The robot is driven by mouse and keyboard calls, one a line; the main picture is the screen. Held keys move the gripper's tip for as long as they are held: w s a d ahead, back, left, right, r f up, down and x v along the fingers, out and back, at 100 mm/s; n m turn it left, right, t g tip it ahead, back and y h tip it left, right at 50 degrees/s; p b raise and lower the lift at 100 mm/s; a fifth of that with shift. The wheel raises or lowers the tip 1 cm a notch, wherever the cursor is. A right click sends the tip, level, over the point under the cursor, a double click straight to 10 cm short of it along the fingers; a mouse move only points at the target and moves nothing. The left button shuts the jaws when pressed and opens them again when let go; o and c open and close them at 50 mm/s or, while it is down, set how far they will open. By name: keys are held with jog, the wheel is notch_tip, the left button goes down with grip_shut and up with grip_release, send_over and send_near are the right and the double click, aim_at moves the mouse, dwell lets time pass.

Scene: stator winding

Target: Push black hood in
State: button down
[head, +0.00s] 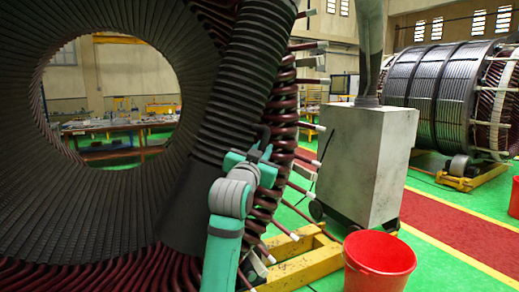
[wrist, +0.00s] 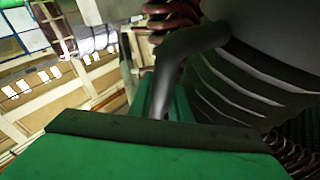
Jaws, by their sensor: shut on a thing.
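The black hood (head: 196,208) is a dark cone at the lower end of a ribbed black hose, in front of the large stator's face. In the wrist view the hood (wrist: 270,40) fills the upper right as a smooth dark curved surface, with the hose ribs below it. My gripper (head: 262,148) is at the right side of the hose and hood in the head view. In the wrist view my gripper (wrist: 160,103) is shut on the hood's grey bent handle (wrist: 190,42). The fingertips are partly hidden.
The large stator (head: 100,190) with dark red windings (head: 284,130) and white-tipped ends stands close by. A grey wheeled cabinet (head: 365,160) and a yellow stand (head: 300,262) are to the right. A red bucket (head: 380,262) stands at lower right. Green floor lies between them.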

jog(key=c, duration=1.6)
grip_release()
jog(key=shift+c, duration=0.2)
jog(key=shift+f, duration=0.1)
jog(key=shift+a, duration=0.1)
jog(key=v, duration=1)
jog(key=shift+s, duration=0.4)
jog(key=shift+a, duration=0.1)
